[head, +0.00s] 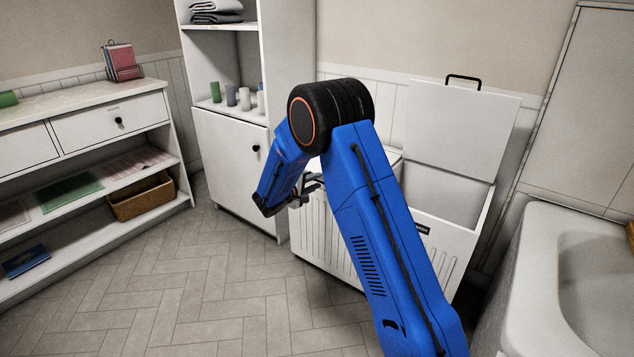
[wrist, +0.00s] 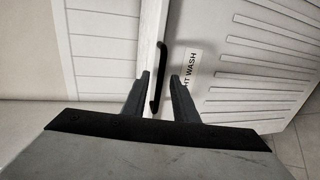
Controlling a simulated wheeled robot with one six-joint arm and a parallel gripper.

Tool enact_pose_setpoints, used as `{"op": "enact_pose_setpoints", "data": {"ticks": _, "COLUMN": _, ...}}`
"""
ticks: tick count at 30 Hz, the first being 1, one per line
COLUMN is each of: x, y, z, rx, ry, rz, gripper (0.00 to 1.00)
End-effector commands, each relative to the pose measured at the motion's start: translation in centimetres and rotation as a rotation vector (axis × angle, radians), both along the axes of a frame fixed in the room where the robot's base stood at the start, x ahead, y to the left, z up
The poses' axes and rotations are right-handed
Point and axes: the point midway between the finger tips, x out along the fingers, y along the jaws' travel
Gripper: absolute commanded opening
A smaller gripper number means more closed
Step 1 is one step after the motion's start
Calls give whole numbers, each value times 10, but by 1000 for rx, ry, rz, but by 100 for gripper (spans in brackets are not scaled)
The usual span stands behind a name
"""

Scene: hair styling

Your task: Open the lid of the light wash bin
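The light wash bin (head: 325,240) is the white ribbed bin in the middle of the head view, partly behind my arm. Its lid looks shut. In the wrist view its ribbed front (wrist: 265,60) bears a label (wrist: 190,68) partly reading "HT WASH". A black bar handle (wrist: 161,60) stands at the lid's edge beside the label. My gripper (wrist: 158,95) is open, with its fingers on either side of the handle's lower end and gaps visible. In the head view my gripper (head: 309,184) is at the bin's front upper edge; the handle cannot be made out there.
A second white bin (head: 440,248) stands to the right with its lid (head: 460,130) raised against the wall. A white cabinet (head: 235,165) is close on the left, a bathtub (head: 530,285) on the right. The tiled floor (head: 190,310) at front left is clear.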

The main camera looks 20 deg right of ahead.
Motion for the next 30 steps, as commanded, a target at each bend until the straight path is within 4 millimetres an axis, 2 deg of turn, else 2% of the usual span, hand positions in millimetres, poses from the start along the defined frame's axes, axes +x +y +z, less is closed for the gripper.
{"op": "enact_pose_setpoints", "data": {"ticks": 6, "x": 7, "y": -9, "z": -2, "rx": -1, "ry": -1, "rz": 1, "gripper": 26}}
{"op": "enact_pose_setpoints", "data": {"ticks": 14, "x": 8, "y": -10, "z": -2, "rx": -1, "ry": -1, "rz": 1, "gripper": 26}}
{"op": "enact_pose_setpoints", "data": {"ticks": 18, "x": 8, "y": -10, "z": -3, "rx": 0, "ry": 1, "rz": 1, "gripper": 0}}
{"op": "enact_pose_setpoints", "data": {"ticks": 25, "x": 7, "y": -9, "z": -4, "rx": 4, "ry": 5, "rz": 0, "gripper": 0}}
{"op": "enact_pose_setpoints", "data": {"ticks": 30, "x": 5, "y": -9, "z": 2, "rx": 17, "ry": 17, "rz": 1, "gripper": 0}}
